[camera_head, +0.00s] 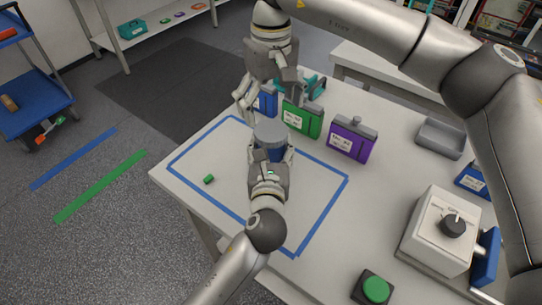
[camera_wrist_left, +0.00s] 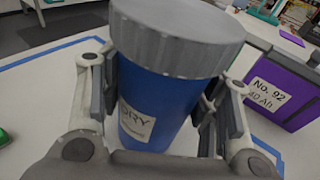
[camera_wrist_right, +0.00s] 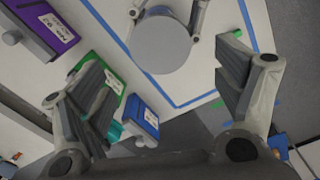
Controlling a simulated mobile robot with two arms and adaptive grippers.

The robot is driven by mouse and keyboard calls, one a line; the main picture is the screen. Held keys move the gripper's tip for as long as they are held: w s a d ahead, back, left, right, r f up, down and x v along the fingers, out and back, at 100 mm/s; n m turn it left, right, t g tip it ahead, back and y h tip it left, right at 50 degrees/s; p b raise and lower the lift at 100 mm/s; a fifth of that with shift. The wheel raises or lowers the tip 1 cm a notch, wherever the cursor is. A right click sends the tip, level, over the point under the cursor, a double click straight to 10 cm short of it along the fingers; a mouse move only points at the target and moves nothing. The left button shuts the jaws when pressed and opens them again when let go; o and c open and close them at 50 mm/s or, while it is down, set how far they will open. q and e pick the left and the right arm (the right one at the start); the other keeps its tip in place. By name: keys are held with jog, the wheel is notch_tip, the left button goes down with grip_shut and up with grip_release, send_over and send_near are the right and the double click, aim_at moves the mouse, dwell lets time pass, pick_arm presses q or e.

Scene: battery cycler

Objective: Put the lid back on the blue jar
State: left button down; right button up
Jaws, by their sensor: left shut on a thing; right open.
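The blue jar (camera_head: 273,154) stands at the blue-taped rectangle on the white table, with its grey lid (camera_head: 270,133) on top. In the left wrist view the jar (camera_wrist_left: 150,100) has a white label reading "DRY", and the lid (camera_wrist_left: 180,35) covers its mouth; I cannot tell whether it is fully tightened. My left gripper (camera_head: 270,158) is shut around the jar's body below the lid. My right gripper (camera_head: 246,98) is open and empty, behind the jar and apart from the lid. The lid also shows from above in the right wrist view (camera_wrist_right: 162,42).
Blue (camera_head: 265,100), green (camera_head: 302,117) and purple (camera_head: 350,139) labelled packs stand behind the jar. A small green cylinder (camera_head: 208,179) lies left of it. A grey tray (camera_head: 440,138), white dial box (camera_head: 440,230) and green button (camera_head: 376,289) are at right.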

aim_at(271, 130)
jog(key=shift+f, duration=3.15)
